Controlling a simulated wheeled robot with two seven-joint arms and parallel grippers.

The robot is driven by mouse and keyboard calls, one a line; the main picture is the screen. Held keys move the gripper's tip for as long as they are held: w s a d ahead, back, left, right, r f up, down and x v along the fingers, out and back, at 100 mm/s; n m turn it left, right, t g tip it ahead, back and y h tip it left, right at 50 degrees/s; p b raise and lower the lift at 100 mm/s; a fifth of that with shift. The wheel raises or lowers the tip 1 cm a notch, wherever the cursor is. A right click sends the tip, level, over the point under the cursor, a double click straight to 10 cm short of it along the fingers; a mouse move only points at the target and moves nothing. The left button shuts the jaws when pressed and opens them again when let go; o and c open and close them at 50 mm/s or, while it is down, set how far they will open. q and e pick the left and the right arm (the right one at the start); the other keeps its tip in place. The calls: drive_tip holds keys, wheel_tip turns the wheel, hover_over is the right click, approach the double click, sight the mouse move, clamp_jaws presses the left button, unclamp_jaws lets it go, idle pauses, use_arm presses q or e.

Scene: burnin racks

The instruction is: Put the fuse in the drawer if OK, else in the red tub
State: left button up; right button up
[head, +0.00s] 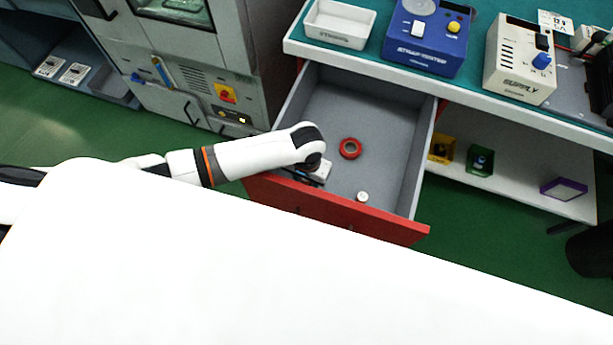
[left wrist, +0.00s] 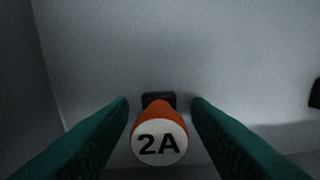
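The fuse (left wrist: 160,138) shows in the left wrist view with an orange body, a white end marked "2A" and a dark far end against a grey surface. My left gripper (left wrist: 160,103) has its green fingers on both sides of it, with narrow gaps, so it looks open around the fuse. In the head view my left gripper (head: 318,176) is down inside the pulled-out drawer (head: 385,110), near its red front; the fingertips and fuse are hidden there. I see no red tub. My right gripper is not in view.
In the drawer lie a red ring (head: 350,148) and a small white round piece (head: 362,197). The bench above holds a white tray (head: 340,24), a blue tester (head: 427,38) and a supply box (head: 520,60). Yellow (head: 441,148) and green (head: 480,161) bins stand on the shelf below.

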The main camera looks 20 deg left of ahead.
use_arm(q)
drive_tip(key=shift+r, duration=0.2)
wheel_tip(320, 180, up, 12)
drive_tip(key=p, duration=0.1)
idle(0.4)
idle(0.4)
